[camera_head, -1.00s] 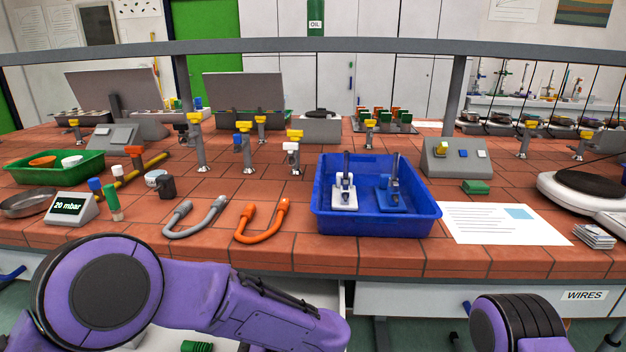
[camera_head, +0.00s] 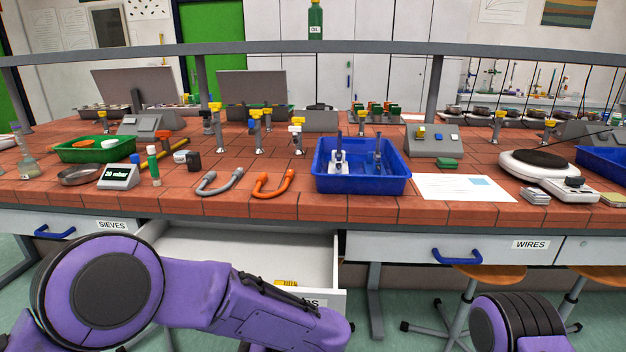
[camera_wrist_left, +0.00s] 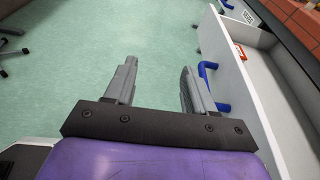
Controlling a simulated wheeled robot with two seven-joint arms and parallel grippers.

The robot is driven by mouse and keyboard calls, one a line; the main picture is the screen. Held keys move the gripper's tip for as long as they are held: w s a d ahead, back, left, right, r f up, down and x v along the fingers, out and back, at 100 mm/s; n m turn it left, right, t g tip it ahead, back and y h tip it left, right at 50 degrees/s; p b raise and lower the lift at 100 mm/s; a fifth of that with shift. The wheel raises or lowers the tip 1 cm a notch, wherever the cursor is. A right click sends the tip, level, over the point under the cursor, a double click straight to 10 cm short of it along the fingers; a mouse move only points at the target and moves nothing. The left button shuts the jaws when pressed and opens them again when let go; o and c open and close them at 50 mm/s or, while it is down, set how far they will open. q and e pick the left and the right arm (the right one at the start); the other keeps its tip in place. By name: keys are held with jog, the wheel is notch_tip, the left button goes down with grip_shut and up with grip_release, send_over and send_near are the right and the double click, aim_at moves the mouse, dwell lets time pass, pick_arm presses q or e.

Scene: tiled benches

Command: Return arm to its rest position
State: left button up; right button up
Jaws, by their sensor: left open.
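My left arm (camera_head: 215,290) is the purple one that comes in from the left in the head view, bent in front of the bench; its gripper is out of that view. In the left wrist view my left gripper (camera_wrist_left: 158,90) is open and empty, with the green floor between its fingers. Its right finger is close to a blue handle (camera_wrist_left: 211,86) on the front of an open white drawer (camera_wrist_left: 262,75); I cannot tell whether they touch. Part of my right arm (camera_head: 515,325) shows at the lower right of the head view, and its gripper is out of view.
The open drawer (camera_head: 250,250) juts out under the tiled bench (camera_head: 330,204). Closed drawers marked SIEVES (camera_head: 80,228) and WIRES (camera_head: 500,245) flank it. A blue tray (camera_head: 362,184) stands on the bench. Stools (camera_head: 480,275) stand at the lower right. Open floor shows in the left wrist view.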

pick_arm(q)
jog(key=w+f+m+t+h, duration=0.35)
jog(key=w+m+t, duration=0.4)
jog(key=m, duration=1.15)
jog(key=s+a+f+m+h+b, duration=0.3)
jog(key=s+f+m+h, duration=0.15)
jog(key=f+m, duration=0.7)
jog(key=s+a+f+m+h+b, duration=0.25)
jog(key=s+f+m, duration=0.25)
jog(key=f+m, duration=0.65)
jog(key=s+a+f+m+g+h+b, duration=0.1)
jog(key=s+a+f+m+g+b, duration=0.2)
jog(key=s+f, duration=0.55)
jog(key=s+a+f+m+g+b, duration=0.25)
jog(key=s+a+f, duration=0.25)
jog(key=s, duration=0.7)
notch_tip(320, 180, up, 12)
jog(key=p, duration=1.3)
jog(key=shift+s+r+n, duration=0.2)
jog(key=shift+s+n, duration=0.1)
jog(key=shift+n, duration=0.05)
